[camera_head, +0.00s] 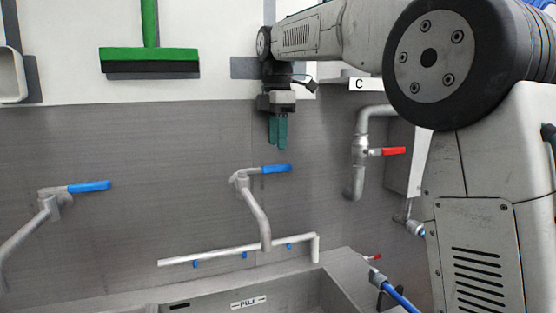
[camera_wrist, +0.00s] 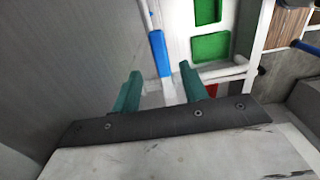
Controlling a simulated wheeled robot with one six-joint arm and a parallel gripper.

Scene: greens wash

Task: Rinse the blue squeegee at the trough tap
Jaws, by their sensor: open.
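No blue squeegee shows in either view. A squeegee with a green head (camera_head: 150,56) hangs on the wall at upper left in the head view. The middle tap (camera_head: 250,205) has a blue lever (camera_head: 277,169) and a spout hanging down above the trough (camera_head: 338,288). My gripper (camera_head: 279,146) is in front of the wall, just above the blue lever in the picture. Its teal fingers are apart and empty in the wrist view (camera_wrist: 161,88). A blue bar (camera_wrist: 160,53), probably the lever, shows beyond and between them.
Another blue-levered tap (camera_head: 55,205) is at left. A pipe with a red lever (camera_head: 393,151) is right of my gripper. A pale rail (camera_head: 225,250) with small blue parts runs behind the trough. A blue hose (camera_head: 400,298) is at lower right. Green panels (camera_wrist: 210,46) show in the wrist view.

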